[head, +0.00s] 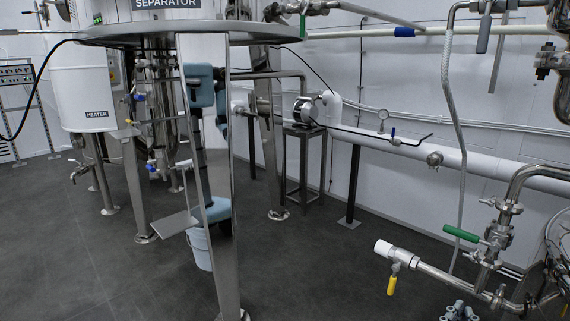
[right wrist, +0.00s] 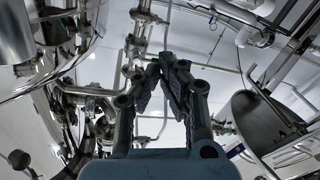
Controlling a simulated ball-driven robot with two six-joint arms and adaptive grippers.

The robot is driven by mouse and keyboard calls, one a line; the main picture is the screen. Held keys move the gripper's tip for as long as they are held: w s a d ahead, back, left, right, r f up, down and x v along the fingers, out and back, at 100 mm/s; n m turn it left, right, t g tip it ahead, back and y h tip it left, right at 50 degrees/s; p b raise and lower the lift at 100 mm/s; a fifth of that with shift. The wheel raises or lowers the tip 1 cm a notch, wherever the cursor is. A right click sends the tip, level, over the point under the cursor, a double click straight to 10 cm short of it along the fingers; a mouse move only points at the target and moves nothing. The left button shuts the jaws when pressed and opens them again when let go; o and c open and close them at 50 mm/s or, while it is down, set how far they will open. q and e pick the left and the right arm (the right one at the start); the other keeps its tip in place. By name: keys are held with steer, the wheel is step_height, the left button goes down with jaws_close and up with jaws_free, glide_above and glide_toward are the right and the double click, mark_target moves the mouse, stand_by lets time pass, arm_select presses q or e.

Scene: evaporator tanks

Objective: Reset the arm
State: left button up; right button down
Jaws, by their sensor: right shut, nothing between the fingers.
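My right gripper (right wrist: 166,68) is in the middle of the right wrist view, its two dark fingers meeting at the tips with nothing between them. In the head view the tip of the right gripper (head: 460,311) shows low at the bottom edge, right of centre, over the dark floor. It is just left of the steel pipework and touches nothing that I can see. The rest of the right arm is hidden below the frame. My left gripper is in neither view.
Steel pipework with a green-handled valve (head: 461,233) and a yellow-handled valve (head: 393,279) stands close at the right. The separator (head: 190,32) and the white heater tank (head: 82,90) stand at the left. The floor (head: 330,275) in the middle is clear.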

steer(key=s+a+f+n+g+y, duration=0.2)
steer(key=s+f+n+y, duration=0.15)
steer(key=s+f, duration=0.7)
steer(key=s+a+f+n+g+y, duration=0.25)
steer(key=s+f+y, duration=0.25)
steer(key=s+f, duration=0.55)
steer(key=s+f+m+g+y, duration=0.1)
steer(key=s+f+g, duration=0.3)
steer(key=s, duration=0.9)
steer(key=s+f+g+y, duration=0.1)
steer(key=s+f+g, duration=0.4)
steer(key=s, duration=0.8)
step_height(320, 180, down, 4)
steer(key=shift+s+d+r+m, duration=0.15)
steer(key=shift+d+m, duration=0.25)
steer(key=shift+d, duration=0.05)
